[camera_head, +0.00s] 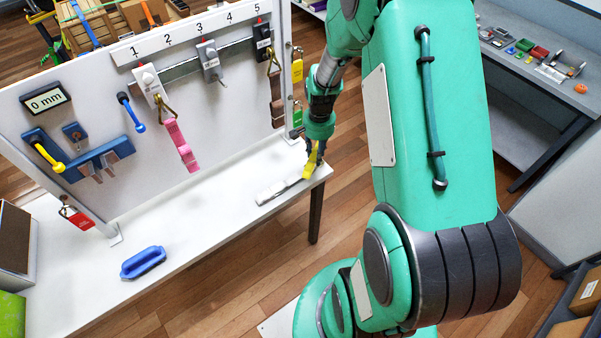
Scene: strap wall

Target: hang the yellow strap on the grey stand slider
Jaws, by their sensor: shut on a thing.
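The yellow strap (310,166) hangs from my gripper (317,148) at the right end of the white table. My gripper points down and is shut on its upper part; the fingers are small and partly hidden. The strap's lower end is close to the table top; I cannot tell if it touches. The grey stand slider (208,56) sits on the wall rail below the number 3, up and left of my gripper. Its small hook (221,78) shows no strap.
The white slider (149,80) carries a pink strap (181,145). The black slider (262,38) carries a brown strap (276,95). Yellow and green tags hang at the panel's right edge. A flat grey piece (277,190) and blue handle (143,262) lie on the table (200,235).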

